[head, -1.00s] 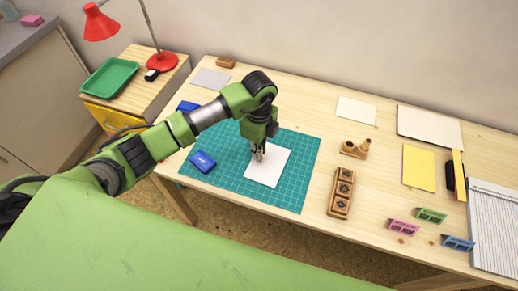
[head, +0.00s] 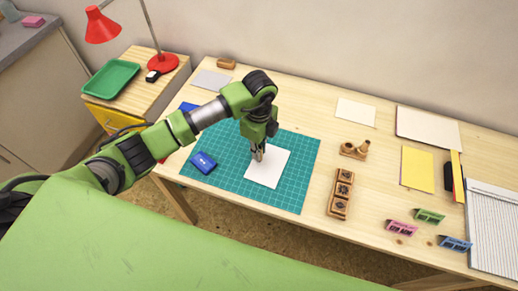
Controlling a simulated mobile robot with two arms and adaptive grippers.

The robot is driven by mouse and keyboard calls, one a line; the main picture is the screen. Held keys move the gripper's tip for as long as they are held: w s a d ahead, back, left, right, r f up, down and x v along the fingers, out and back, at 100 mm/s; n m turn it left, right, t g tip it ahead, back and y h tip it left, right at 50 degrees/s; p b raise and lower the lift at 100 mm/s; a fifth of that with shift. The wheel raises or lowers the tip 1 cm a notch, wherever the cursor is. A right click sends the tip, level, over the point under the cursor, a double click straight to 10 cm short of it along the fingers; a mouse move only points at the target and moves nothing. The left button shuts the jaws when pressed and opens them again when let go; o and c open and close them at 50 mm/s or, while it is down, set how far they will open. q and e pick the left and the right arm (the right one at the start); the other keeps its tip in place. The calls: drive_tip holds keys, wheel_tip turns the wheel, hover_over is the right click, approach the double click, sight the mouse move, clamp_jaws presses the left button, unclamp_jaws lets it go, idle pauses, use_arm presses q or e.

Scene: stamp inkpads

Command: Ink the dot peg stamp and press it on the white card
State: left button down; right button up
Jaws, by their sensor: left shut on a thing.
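The white card (head: 268,170) lies on the teal cutting mat (head: 297,191) in the middle of the table. My left gripper (head: 258,155) points down over the card's upper left part. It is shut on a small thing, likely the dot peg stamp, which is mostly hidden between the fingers. I cannot tell whether it touches the card. No mark shows on the visible part of the card. A blue inkpad (head: 203,162) lies on the mat left of the card. My right gripper is not in view.
A wooden block with several stamps (head: 340,194) stands right of the mat, with a wooden holder (head: 354,150) behind it. Pink (head: 401,227), green (head: 429,215) and blue (head: 455,243) pieces stand at the right front. A red lamp (head: 162,63) and green tray (head: 110,79) are at the left.

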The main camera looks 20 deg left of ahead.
use_arm(q)
drive_tip(key=shift+r, duration=0.1)
wheel_tip(320, 180, up, 5)
drive_tip(key=p, duration=0.4)
drive_tip(key=shift+r, duration=0.2)
idle(0.9)
